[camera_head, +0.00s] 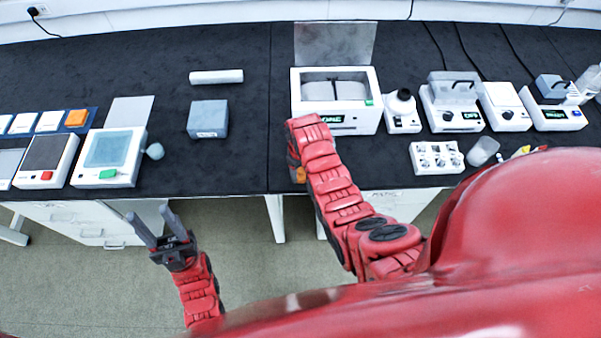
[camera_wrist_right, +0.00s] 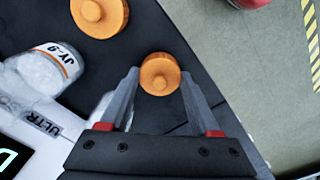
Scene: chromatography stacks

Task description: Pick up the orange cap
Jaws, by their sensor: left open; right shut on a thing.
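My right gripper (camera_wrist_right: 160,88) is shut on an orange cap (camera_wrist_right: 159,73), round with a raised middle knob, held between the fingertips in the right wrist view. A second orange cap (camera_wrist_right: 99,14) shows at the top of that view, apart from the fingers. In the head view an orange bit (camera_head: 300,175) shows beside the right arm's end at the table's front edge; I cannot tell which cap it is. The arm hides most of that spot. My left gripper (camera_head: 150,215) is open and empty, in front of the table over the floor.
A labelled white bottle (camera_wrist_right: 42,73) lies left of the caps in the wrist view. A white device (camera_head: 362,119) stands behind the right arm. A blue-grey box (camera_head: 208,119) stands to its left. The black table (camera_head: 240,175) is bare near its front edge there.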

